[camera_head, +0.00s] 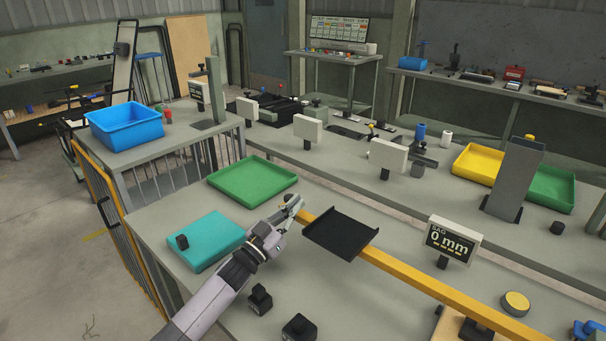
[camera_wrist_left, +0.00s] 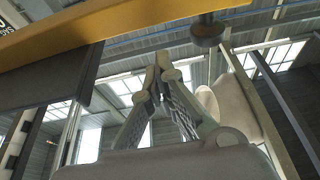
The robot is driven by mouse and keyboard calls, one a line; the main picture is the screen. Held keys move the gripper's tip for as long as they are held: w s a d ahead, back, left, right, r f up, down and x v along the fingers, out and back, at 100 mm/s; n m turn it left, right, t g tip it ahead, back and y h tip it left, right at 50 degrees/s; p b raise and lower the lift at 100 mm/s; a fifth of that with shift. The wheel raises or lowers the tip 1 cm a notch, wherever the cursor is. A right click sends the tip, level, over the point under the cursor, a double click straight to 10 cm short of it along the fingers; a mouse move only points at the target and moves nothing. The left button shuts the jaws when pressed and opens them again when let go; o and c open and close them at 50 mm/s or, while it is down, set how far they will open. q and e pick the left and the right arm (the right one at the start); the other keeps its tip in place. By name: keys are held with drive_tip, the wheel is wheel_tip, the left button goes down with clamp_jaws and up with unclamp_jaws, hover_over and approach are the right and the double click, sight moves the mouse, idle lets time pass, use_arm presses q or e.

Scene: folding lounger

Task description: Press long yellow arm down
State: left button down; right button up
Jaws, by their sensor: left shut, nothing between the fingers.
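The long yellow arm (camera_head: 425,283) runs from the table's middle toward the lower right in the head view. A black tray (camera_head: 340,232) sits on it near its far end. In the left wrist view the yellow arm (camera_wrist_left: 110,32) crosses the top, with a dark round knob (camera_wrist_left: 207,32) by it. My left gripper (camera_head: 296,204) is shut and empty beside the arm's far end. Its fingertips (camera_wrist_left: 160,66) meet in the wrist view, close to the yellow arm; I cannot tell whether they touch it. A display (camera_head: 451,240) reads "SAG 0 mm". My right gripper is not in view.
A teal tray (camera_head: 207,241) and a green tray (camera_head: 253,181) lie left of my gripper. Black weights (camera_head: 259,299) stand in front of the arm. A yellow button (camera_head: 515,303) is at the right.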

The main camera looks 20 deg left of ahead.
use_arm(q)
drive_tip(key=s+a, duration=0.3)
drive_tip(key=s, duration=0.6)
drive_tip(key=shift+f+b, duration=0.3)
drive_tip(key=shift+f, duration=0.05)
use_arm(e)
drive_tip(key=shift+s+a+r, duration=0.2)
